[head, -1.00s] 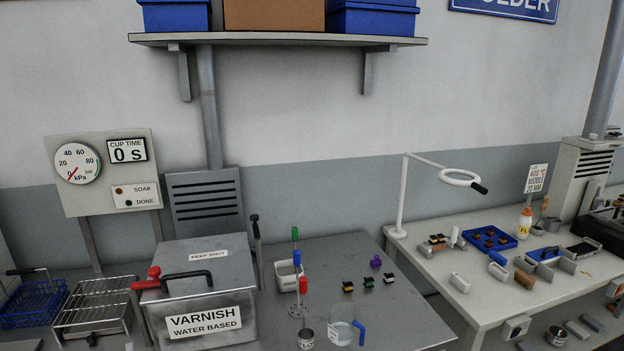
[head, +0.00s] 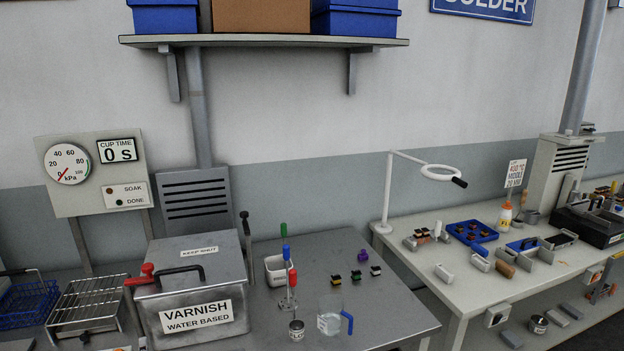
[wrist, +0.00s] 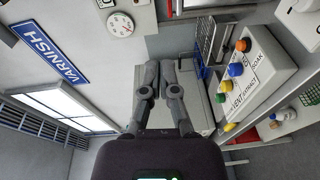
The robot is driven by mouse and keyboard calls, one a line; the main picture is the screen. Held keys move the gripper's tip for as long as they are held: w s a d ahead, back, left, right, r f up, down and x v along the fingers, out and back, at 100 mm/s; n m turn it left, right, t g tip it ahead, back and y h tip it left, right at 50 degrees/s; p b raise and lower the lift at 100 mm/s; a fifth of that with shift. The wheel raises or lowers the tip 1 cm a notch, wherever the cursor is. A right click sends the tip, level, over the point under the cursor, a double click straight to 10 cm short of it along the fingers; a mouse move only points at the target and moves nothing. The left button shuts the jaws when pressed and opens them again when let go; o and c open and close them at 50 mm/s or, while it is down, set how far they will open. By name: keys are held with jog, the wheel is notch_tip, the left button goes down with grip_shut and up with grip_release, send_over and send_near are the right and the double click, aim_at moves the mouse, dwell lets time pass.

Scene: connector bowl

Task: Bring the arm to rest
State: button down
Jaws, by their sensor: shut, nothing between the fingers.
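My gripper (wrist: 160,97) shows in the wrist view, its two dark fingers close together with nothing between them. It is held up in the air, and the wrist view is turned on its side. Behind it are a wall, a blue VARNISH sign (wrist: 52,52) and a panel with coloured buttons (wrist: 245,75). My arm and gripper do not show in the head view.
In the head view a VARNISH box (head: 195,290) stands on the metal bench, beside a wire rack (head: 88,305). A second bench (head: 410,250) with a ring lamp (head: 440,172) is on the right.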

jog(key=w+d+f+m+g+h, duration=0.1)
jog(key=w+d+f+m+h, duration=0.3)
jog(key=d, duration=0.5)
jog(key=w+d+f+m+g+h, duration=0.1)
jog(key=w+d+m+h, duration=0.35)
jog(key=w+d, duration=0.4)
jog(key=w+d+f+m+g+h, duration=0.1)
jog(key=w+d+f+m+h, duration=0.25)
jog(key=d, duration=0.65)
jog(key=s+d+f+m+g+y, duration=0.1)
jog(key=d+m+g, duration=0.3)
jog(key=d, duration=0.5)
jog(key=s+d+f+m+g+p, duration=0.1)
jog(key=s+d+f+m+g, duration=0.2)
jog(key=d, duration=0.6)
jog(key=s+d+f+m+g+y, duration=0.1)
jog(key=s+d+f+m+g, duration=0.1)
jog(key=d, duration=0.7)
jog(key=f+m+g, duration=0.1)
jog(key=m+g, duration=0.1)
jog(key=g, duration=0.1)
jog(key=shift+s+d+f+m+y+p, duration=0.25)
jog(key=shift+s+f+m+y+p, duration=0.05)
jog(key=shift+s+p, duration=0.1)
